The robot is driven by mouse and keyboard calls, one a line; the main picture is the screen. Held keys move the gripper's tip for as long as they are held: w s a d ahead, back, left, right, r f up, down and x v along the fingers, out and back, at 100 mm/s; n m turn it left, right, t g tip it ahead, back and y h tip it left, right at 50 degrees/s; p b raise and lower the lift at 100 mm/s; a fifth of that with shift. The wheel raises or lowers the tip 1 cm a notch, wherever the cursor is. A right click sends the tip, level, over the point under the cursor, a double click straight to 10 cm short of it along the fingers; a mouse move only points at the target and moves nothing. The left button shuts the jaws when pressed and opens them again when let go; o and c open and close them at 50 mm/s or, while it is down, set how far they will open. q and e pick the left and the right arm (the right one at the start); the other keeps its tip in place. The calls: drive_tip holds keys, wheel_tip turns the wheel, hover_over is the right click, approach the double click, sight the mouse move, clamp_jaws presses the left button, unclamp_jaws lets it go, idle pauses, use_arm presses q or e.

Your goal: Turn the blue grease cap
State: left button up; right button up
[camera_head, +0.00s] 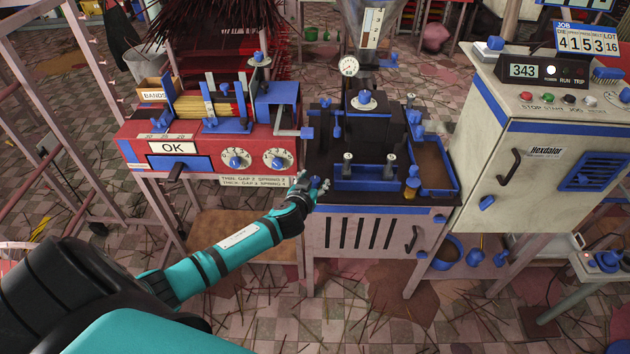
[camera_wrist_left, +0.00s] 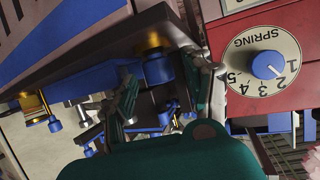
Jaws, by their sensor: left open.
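In the left wrist view, a blue cylinder with a brass collar (camera_wrist_left: 157,68), which looks like the grease cap, sits under the dark edge of the machine. My left gripper (camera_head: 319,185) is at the front left corner of the dark-topped extruder (camera_head: 360,233). In the wrist view the fingers of my left gripper (camera_wrist_left: 163,95) are apart, with the blue cap seen between them near the tips. I cannot tell whether either finger touches it. In the head view the gripper largely hides the cap. My right gripper is not in view.
The red machine (camera_head: 190,162) with its two dials stands close at the left; its spring dial (camera_wrist_left: 262,65) is near the right finger. A blue tray (camera_head: 437,186) and a brass-and-blue pot (camera_head: 411,186) lie to the right. A pale control cabinet (camera_head: 535,175) stands further right.

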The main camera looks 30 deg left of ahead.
use_arm(q)
drive_tip(key=shift+w+a+f, duration=0.2)
drive_tip(key=shift+w+f, duration=0.1)
drive_tip(key=shift+w, duration=0.3)
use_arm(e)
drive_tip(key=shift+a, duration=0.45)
use_arm(q)
clamp_jaws()
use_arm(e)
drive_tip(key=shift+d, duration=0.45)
use_arm(q)
drive_tip(key=shift+r+m+h, duration=0.1)
drive_tip(key=shift+m+h, duration=0.3)
drive_tip(key=shift+h, duration=0.1)
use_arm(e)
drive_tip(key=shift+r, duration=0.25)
